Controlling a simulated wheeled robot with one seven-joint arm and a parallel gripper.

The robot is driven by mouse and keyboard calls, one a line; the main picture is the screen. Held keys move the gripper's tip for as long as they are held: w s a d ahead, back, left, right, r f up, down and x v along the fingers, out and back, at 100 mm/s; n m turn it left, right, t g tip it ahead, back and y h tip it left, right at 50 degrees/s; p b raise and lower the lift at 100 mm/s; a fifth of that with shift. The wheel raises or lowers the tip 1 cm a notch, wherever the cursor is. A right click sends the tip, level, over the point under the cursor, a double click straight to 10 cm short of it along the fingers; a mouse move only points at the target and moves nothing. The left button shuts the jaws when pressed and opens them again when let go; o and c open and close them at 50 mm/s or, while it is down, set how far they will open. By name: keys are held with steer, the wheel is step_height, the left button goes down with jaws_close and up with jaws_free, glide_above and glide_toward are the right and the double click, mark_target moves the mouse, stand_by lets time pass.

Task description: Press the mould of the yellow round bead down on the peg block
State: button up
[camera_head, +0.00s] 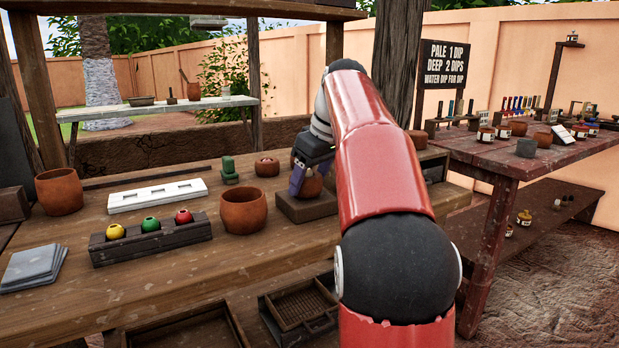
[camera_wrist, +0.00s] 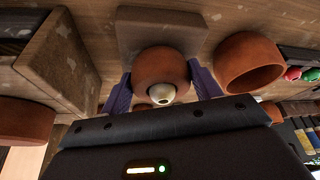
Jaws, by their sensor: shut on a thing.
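My gripper (camera_head: 304,180) is at the dark peg block (camera_head: 308,207) in the head view, its purple fingers closed on a round terracotta mould (camera_head: 314,184). In the wrist view the mould (camera_wrist: 160,65) sits between the two fingers, with a pale ring around a dark hole on its near side. The block (camera_wrist: 155,22) lies just beyond it. The mould is at or just above the block's top; I cannot tell if they touch. Any peg is hidden. The yellow round bead (camera_head: 115,231) sits in a dark rack beside a green bead (camera_head: 150,225) and a red bead (camera_head: 184,216).
A terracotta pot (camera_head: 243,212) stands left of the block. Another terracotta piece (camera_head: 267,167) and stacked green pieces (camera_head: 230,170) are behind. A white slotted tray (camera_head: 157,196) and a larger pot (camera_head: 59,191) stand further left.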

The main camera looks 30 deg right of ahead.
steer(key=shift+f, duration=0.2)
steer(key=o, duration=1.4)
steer(key=shift+c, duration=0.2)
